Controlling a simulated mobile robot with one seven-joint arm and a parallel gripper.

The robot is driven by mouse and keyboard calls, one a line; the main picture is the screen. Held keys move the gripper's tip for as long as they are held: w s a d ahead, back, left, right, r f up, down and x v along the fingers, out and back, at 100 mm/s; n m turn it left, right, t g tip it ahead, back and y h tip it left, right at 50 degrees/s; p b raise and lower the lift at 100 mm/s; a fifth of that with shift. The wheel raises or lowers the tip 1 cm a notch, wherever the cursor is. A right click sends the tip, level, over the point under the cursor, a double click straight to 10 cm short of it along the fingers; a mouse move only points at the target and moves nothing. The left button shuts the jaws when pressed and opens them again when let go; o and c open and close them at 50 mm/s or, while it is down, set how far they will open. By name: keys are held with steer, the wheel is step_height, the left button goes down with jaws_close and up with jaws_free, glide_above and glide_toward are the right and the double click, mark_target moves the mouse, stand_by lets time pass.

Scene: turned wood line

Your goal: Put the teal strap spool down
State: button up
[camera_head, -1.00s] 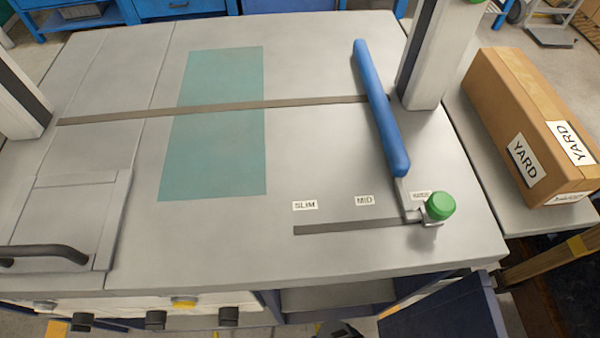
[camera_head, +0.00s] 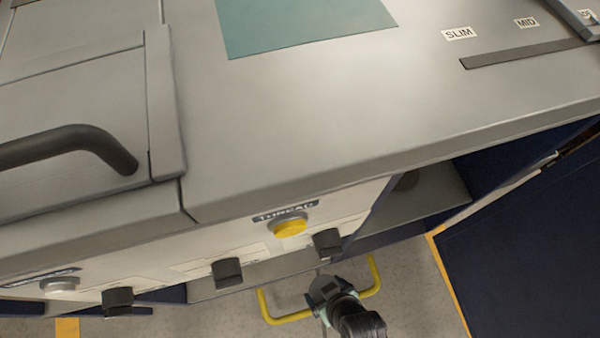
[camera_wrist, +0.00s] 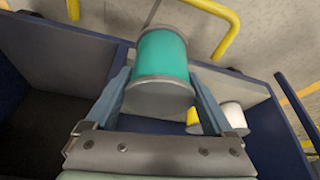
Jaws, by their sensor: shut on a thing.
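The teal strap spool (camera_wrist: 162,54) shows in the wrist view, a teal drum between two grey end flanges. My gripper (camera_wrist: 160,82) is shut on it, with one finger on each side. The spool is in front of a dark blue walled compartment (camera_wrist: 75,50); I cannot tell whether it touches any surface. In the head view my dark wrist shows at the bottom below the bench front, and the spool cannot be made out clearly there.
Yellow tubing (camera_head: 285,315) stands near my wrist. The bench front has black knobs (camera_head: 228,272) and a yellow button (camera_head: 290,226). An open dark blue door (camera_head: 530,240) is at right. The teal mat (camera_head: 300,22) is bare.

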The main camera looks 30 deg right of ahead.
steer(key=w+f+b, duration=0.1)
steer(key=w+b, duration=0.2)
steer(key=w, duration=0.2)
steer(key=w+f+b, duration=0.1)
steer(key=w+b, duration=0.2)
steer(key=w, duration=0.2)
steer(key=w+d+f+b, duration=0.1)
steer(key=w+b, duration=0.2)
steer(key=w, duration=0.3)
steer(key=shift+w+f, duration=0.1)
steer(key=shift+f, duration=0.2)
steer(key=shift+r, duration=0.15)
steer(key=o, duration=1.4)
steer(key=shift+f, duration=0.2)
steer(key=shift+c, duration=0.2)
